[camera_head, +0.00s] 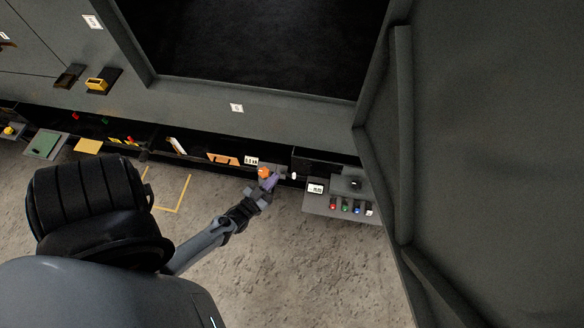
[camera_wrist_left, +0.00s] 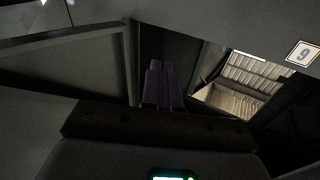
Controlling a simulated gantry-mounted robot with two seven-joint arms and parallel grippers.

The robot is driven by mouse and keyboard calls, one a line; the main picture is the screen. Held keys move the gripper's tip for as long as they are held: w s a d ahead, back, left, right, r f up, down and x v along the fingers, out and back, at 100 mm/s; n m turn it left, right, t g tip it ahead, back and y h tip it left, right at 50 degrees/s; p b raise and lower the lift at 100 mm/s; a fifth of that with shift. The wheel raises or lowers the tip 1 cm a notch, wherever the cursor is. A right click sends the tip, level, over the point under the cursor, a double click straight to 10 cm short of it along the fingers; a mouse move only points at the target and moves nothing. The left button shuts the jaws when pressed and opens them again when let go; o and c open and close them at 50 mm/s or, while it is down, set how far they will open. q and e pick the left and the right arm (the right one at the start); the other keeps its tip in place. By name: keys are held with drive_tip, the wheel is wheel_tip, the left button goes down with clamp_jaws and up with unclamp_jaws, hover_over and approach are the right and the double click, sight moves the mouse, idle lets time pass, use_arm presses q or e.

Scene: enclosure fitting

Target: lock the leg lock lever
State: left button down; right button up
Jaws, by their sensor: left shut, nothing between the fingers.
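My left gripper (camera_head: 270,182) reaches in from the left to the lower front of the dark enclosure. Its purple fingers are shut with nothing between them. The fingers also show in the left wrist view (camera_wrist_left: 159,82), side by side and pointing into a dark recess. An orange rounded piece (camera_head: 264,172) is right beside the fingers in the head view; whether they touch it I cannot tell. I cannot make out for sure which part is the leg lock lever. My right gripper is not in view.
A control shelf (camera_head: 342,207) with coloured buttons and a small display (camera_head: 315,188) stands just right of the gripper. A yellow floor outline (camera_head: 187,193) lies to the left. A large dark panel (camera_head: 480,130) fills the right. A plate marked with a digit (camera_wrist_left: 303,53) is in the wrist view.

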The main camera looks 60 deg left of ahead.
use_arm(q)
drive_tip(key=s+f+n+g+y+b, duration=0.25)
drive_tip(key=f+b, duration=1.15)
drive_tip(key=f, duration=0.8)
drive_tip(key=b, duration=0.8)
approach(293, 177)
drive_tip(key=shift+t+h, duration=0.25)
drive_tip(key=shift+t, duration=0.1)
drive_tip(key=b+x, duration=0.5)
drive_tip(key=shift+w+a+f, duration=0.15)
drive_tip(key=shift+a+f, duration=0.05)
drive_tip(key=shift+f, duration=0.2)
drive_tip(key=shift+w+a+r, duration=0.1)
drive_tip(key=shift+w+a, duration=0.25)
drive_tip(key=shift+w, duration=0.3)
